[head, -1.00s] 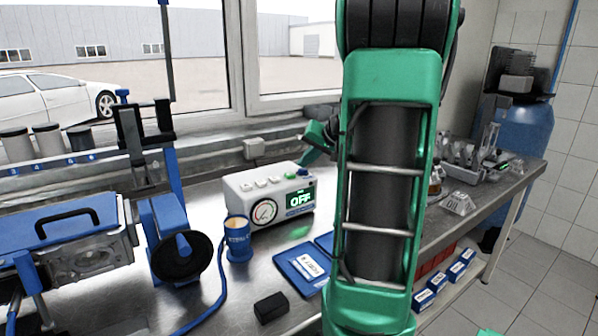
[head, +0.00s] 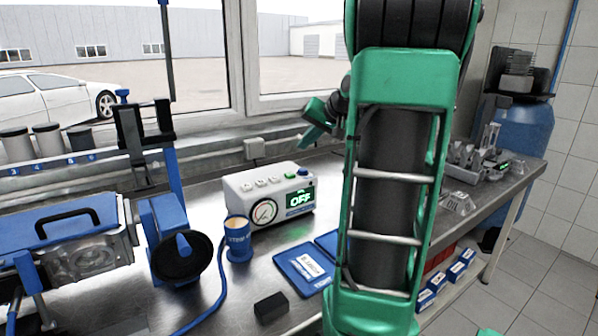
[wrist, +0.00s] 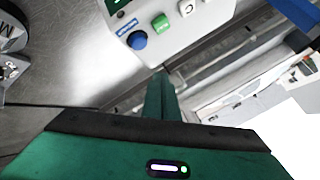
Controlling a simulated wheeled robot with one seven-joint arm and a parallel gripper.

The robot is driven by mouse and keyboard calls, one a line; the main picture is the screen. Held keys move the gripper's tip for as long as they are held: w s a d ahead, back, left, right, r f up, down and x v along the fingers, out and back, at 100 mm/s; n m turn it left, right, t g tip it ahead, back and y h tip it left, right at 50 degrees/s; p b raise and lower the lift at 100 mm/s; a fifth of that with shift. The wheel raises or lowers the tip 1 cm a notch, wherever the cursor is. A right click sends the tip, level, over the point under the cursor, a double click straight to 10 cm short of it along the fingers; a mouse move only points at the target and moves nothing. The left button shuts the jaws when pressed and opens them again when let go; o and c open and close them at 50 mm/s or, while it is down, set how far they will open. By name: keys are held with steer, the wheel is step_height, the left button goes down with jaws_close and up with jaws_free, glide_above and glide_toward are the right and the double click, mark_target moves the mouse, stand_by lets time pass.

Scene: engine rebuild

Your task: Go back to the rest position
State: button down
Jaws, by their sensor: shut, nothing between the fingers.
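My gripper (head: 311,134) shows at the left edge of my green arm in the head view, above and behind the right end of the white control box (head: 268,197). It is apart from the box and looks empty. In the wrist view the green fingers of my gripper (wrist: 159,85) are together, with nothing between them. The box (wrist: 165,22) shows beyond them with blue, green and white buttons. Its green display (head: 299,200) reads OFF. My arm hides part of the bench behind it.
A blue cup (head: 238,240), a blue booklet (head: 303,269) and a black block (head: 271,307) rest on the metal bench. A blue-framed engine fixture (head: 70,245) stands at the left. Glassware and small parts (head: 475,160) fill the bench's right end. The window is behind.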

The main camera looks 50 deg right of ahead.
stand_by(0.5)
steer(key=s+a+f+n+g, duration=0.1)
steer(key=s+a+f+g, duration=0.2)
steer(key=s+a+f, duration=0.2)
steer(key=s+a+f+n+g+y, duration=0.1)
steer(key=s+a+f+g, duration=0.2)
steer(key=s+a, duration=0.8)
steer(key=s+a+f+n+g, duration=0.2)
steer(key=s+a+f+g, duration=0.1)
steer(key=s+a+f, duration=0.5)
steer(key=shift+s+a, duration=0.2)
steer(key=shift+s, duration=0.35)
steer(key=shift+s+a, duration=0.2)
steer(key=shift+s, duration=0.35)
